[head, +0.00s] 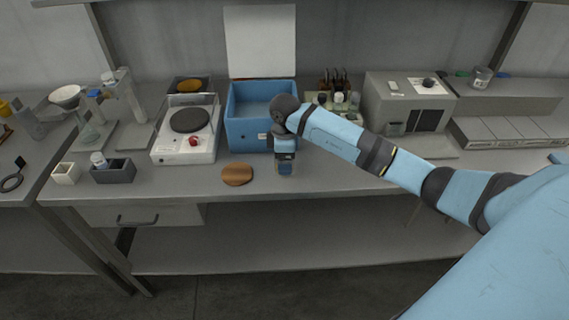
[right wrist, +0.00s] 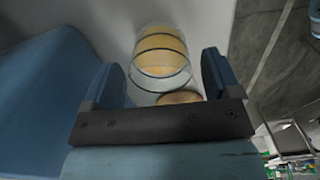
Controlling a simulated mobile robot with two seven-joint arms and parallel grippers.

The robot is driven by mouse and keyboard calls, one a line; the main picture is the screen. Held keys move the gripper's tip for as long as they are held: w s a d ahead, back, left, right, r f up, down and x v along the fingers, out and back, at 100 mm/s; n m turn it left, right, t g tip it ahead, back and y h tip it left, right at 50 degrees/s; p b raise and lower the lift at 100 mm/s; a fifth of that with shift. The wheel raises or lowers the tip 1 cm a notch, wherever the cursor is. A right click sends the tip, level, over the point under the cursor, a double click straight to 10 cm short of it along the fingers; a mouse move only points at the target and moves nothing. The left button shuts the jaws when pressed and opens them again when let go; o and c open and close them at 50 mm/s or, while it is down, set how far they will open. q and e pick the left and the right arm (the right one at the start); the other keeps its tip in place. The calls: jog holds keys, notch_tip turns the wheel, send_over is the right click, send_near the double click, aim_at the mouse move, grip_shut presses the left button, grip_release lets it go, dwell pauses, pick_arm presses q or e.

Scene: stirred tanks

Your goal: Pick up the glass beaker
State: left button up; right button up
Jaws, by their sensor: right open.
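The glass beaker (right wrist: 161,60) shows in the right wrist view, clear and round, with amber-brown bands in or through its wall. I cannot tell whether that is liquid or the coaster seen through glass. My right gripper (right wrist: 163,82) is open, with one blue finger to each side of the beaker's near end; whether they touch it cannot be told. In the head view my right gripper (head: 285,170) points down at the bench front, and the beaker cannot be made out there. My left gripper is not in view.
A round wooden coaster (head: 237,175) lies left of the gripper. A blue open box (head: 248,133) stands just behind it, a white hotplate (head: 172,152) farther left. A grey machine (head: 390,100) stands at the back right. The bench front (head: 345,185) right of the gripper is clear.

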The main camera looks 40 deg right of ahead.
jog(key=shift+f, duration=0.7)
jog(key=c, duration=1)
jog(key=shift+c, duration=0.2)
